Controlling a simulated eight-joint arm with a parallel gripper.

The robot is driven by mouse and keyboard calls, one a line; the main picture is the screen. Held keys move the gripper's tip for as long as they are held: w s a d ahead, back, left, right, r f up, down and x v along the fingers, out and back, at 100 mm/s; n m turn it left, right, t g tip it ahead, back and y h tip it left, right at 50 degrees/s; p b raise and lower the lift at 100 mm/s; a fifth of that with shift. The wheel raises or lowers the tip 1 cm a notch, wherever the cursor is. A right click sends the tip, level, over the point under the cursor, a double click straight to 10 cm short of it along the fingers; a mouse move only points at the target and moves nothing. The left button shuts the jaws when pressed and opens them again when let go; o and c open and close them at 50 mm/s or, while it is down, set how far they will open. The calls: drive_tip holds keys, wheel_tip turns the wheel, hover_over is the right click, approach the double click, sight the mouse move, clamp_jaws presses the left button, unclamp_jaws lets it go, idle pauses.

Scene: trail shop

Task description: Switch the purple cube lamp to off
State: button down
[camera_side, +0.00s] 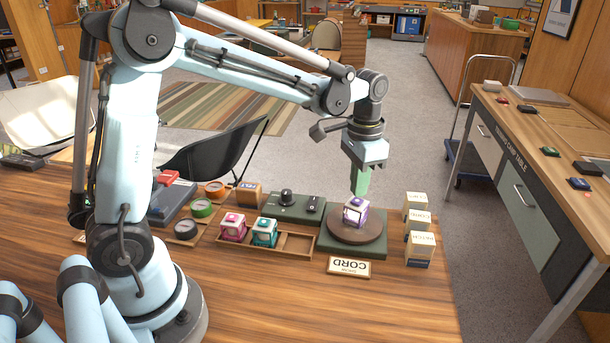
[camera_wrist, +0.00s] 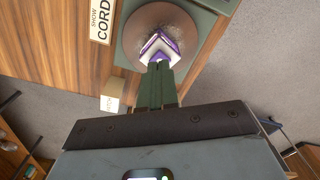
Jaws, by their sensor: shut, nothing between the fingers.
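The purple cube lamp (camera_side: 355,211) stands on a round brown disc (camera_side: 341,232) set on a dark green base. It is white with purple edges and also shows in the wrist view (camera_wrist: 159,46). My gripper (camera_side: 359,192) points down at the lamp with its green fingers shut and empty. In the wrist view the fingertips (camera_wrist: 159,68) reach the lamp's near edge. I cannot tell whether they touch its top. Whether the lamp is lit is not clear.
A pink cube (camera_side: 232,227) and a teal cube (camera_side: 264,232) sit in a wooden tray (camera_side: 294,244) left of the disc. A green control box (camera_side: 285,205) with a dark knob stands behind. Lettered blocks (camera_side: 420,248) stand right, and a CORD sign (camera_side: 349,267) in front.

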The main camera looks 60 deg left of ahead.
sight(357, 201)
drive_tip(key=shift+f, duration=0.2)
drive_tip(key=shift+f, duration=1.15)
drive_tip(key=shift+w, duration=0.1)
idle(0.5)
drive_tip(key=shift+r, duration=1.2)
drive_tip(key=shift+r, duration=2.5)
